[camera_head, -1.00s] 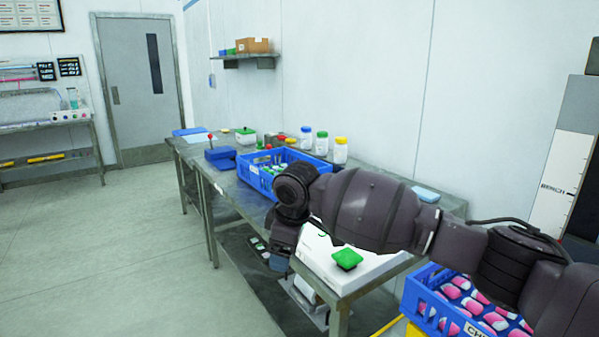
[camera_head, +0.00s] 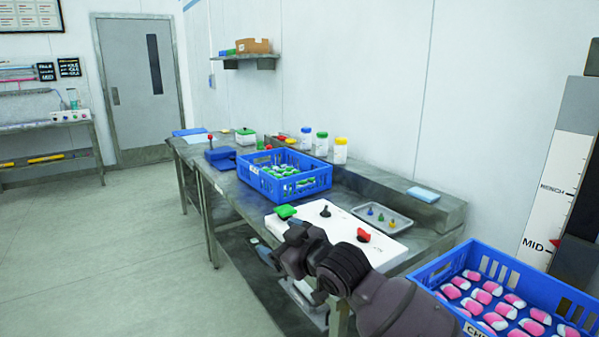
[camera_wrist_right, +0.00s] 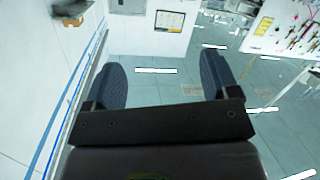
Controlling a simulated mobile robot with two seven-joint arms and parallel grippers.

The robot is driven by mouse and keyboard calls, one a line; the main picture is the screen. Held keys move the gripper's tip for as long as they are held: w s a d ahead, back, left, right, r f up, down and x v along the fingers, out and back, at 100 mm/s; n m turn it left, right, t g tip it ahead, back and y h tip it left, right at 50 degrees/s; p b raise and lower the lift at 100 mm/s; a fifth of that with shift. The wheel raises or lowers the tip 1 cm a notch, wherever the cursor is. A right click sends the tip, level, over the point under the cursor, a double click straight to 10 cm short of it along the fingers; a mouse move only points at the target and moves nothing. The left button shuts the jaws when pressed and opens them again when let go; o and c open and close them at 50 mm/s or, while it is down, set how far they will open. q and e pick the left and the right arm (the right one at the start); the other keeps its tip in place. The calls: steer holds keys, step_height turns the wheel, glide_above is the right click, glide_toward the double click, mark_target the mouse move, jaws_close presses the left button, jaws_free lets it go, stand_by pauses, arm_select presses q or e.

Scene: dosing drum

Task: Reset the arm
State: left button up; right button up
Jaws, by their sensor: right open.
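My right gripper (camera_head: 288,262) is at the front edge of the bench, beside the white panel box (camera_head: 345,235). In the right wrist view its two dark blue fingers stand wide apart, and the gap (camera_wrist_right: 165,82) between them is empty. The box's top carries a green knob (camera_head: 285,211), a black knob (camera_head: 325,211) and a red knob (camera_head: 363,235). My arm hides part of the box's front. My left gripper is out of view.
A blue crate (camera_head: 257,182) with green-and-white items stands on the bench, with several bottles behind it. Another blue crate (camera_head: 555,290) holds pink-and-white capsules. Open floor (camera_head: 110,250) lies at left.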

steer(key=s+d+f+m+t+h, duration=0.2)
steer(key=s+d+f+m+h, duration=0.15)
steer(key=s+d+f, duration=0.45)
steer(key=s+d+f+m+t+h, duration=0.1)
steer(key=s+d+f+m+h, duration=0.3)
steer(key=d+f, duration=0.75)
steer(key=s+d+f+m+g+h, duration=0.1)
steer(key=s+d+f, duration=0.3)
steer(key=s, duration=0.3)
steer(key=s+d+f+m+g+h, duration=0.1)
steer(key=s+d+f, duration=0.2)
steer(key=s+f, duration=0.3)
steer(key=s+d+f+m+g+h, duration=0.1)
steer(key=s+d+f, duration=0.3)
steer(key=s, duration=0.5)
steer(key=shift+s+d+f+g, duration=0.3)
steer(key=shift+s+f+g, duration=0.1)
steer(key=shift+g, duration=0.2)
